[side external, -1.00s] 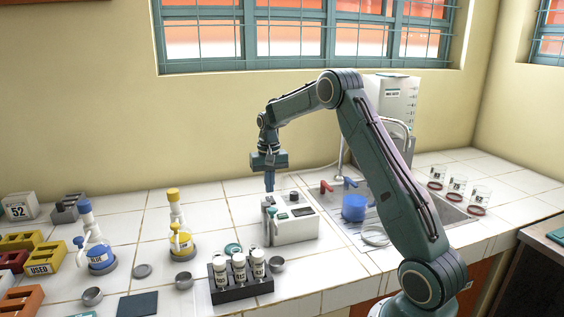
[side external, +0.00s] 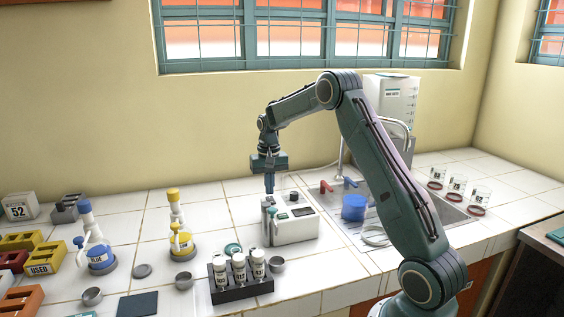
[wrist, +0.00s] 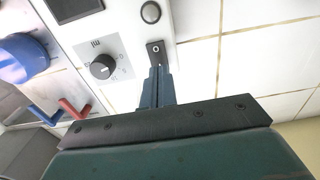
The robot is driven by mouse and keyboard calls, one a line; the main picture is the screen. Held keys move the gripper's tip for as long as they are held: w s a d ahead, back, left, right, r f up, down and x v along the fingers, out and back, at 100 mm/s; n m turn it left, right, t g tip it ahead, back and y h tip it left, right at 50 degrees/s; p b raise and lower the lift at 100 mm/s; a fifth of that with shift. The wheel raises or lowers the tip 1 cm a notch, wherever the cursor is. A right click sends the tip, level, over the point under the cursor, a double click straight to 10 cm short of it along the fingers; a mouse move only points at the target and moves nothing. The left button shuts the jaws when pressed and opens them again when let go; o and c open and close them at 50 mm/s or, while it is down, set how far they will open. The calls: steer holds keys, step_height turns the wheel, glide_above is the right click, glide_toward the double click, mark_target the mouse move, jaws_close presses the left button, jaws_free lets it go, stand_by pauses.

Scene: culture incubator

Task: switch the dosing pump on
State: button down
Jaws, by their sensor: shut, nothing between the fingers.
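The dosing pump (side external: 296,229) is a white box on the tiled counter, with a dark display on top. In the wrist view its white panel (wrist: 125,22) shows a black dial (wrist: 103,66) and a small black rocker switch (wrist: 156,50) with a round mark on its visible end. My gripper (side external: 270,193) is shut and empty, pointing down at the pump's back left part. In the wrist view the closed fingertips (wrist: 157,70) are at the near end of the switch and cover part of it. I cannot tell whether they touch it.
A rack of labelled vials (side external: 240,287) stands in front of the pump. A yellow-capped flask (side external: 181,240) and a blue-capped flask (side external: 100,255) stand to the left. The sink with a blue beaker (side external: 354,208) is to the right.

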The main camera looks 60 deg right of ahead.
mark_target(269, 198)
steer(key=shift+f, duration=0.75)
stand_by(0.7)
steer(key=shift+r, duration=3.5)
steer(key=shift+r, duration=0.1)
